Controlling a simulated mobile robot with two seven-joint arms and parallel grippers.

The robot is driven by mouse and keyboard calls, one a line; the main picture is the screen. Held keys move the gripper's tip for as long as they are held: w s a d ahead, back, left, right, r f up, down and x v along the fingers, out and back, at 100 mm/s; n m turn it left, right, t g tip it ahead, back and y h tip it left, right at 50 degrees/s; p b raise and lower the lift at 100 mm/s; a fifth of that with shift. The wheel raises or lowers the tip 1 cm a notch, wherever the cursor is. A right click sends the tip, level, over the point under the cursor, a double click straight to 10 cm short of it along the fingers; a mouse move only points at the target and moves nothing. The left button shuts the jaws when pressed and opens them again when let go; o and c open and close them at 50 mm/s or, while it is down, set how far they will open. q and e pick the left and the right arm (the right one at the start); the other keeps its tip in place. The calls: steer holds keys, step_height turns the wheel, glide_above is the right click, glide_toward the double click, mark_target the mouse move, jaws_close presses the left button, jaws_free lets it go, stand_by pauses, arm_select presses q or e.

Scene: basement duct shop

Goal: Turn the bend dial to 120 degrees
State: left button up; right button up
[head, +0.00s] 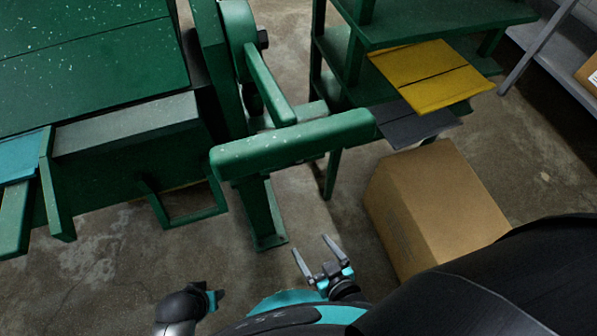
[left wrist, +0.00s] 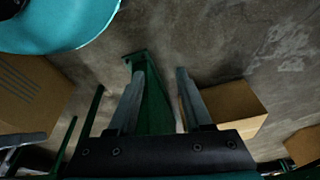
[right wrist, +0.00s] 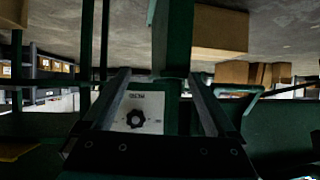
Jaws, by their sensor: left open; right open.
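The bend dial is a black lobed knob (right wrist: 136,119) on a white plate (right wrist: 152,103) on the green machine. In the right wrist view it shows between my fingers, nearer the left one, with a gap before it. The plate's markings are too small to read, so its setting cannot be told. The dial does not show in the head view. My right gripper (head: 312,246) is open and empty, below the machine's green arm (head: 300,142); it also shows in the right wrist view (right wrist: 157,76). My left gripper (left wrist: 157,74) is open and empty, with a green post (left wrist: 152,108) beyond it.
The large green machine (head: 110,60) fills the left of the head view. A cardboard box (head: 430,205) stands on the floor right of my right gripper. A green table (head: 440,20) with yellow sheets (head: 430,78) is behind it. Concrete floor (head: 110,265) is bare at lower left.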

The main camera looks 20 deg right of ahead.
steer(key=w+r+m+t+h+b, duration=0.3)
steer(key=r+t+b, duration=0.25)
steer(key=r, duration=0.35)
arm_select(q)
steer(key=w+r+t+b, duration=0.2)
steer(key=w+r, duration=0.1)
steer(key=r, duration=1)
steer(key=shift+w+d+t+h+b, duration=0.45)
steer(key=shift+w+d+t, duration=0.35)
steer(key=shift+d, duration=0.3)
steer(key=shift+w+d+t+h+b, duration=0.45)
steer(key=shift+w+d+t, duration=0.15)
steer(key=shift+w+d, duration=0.4)
arm_select(e)
steer(key=w+d, duration=0.2)
steer(key=w, duration=1.3)
steer(key=shift+w+r+t, duration=0.2)
steer(key=shift+r+t, duration=0.15)
arm_select(q)
steer(key=shift+s+d, duration=0.1)
arm_select(e)
steer(key=shift+c, duration=0.4)
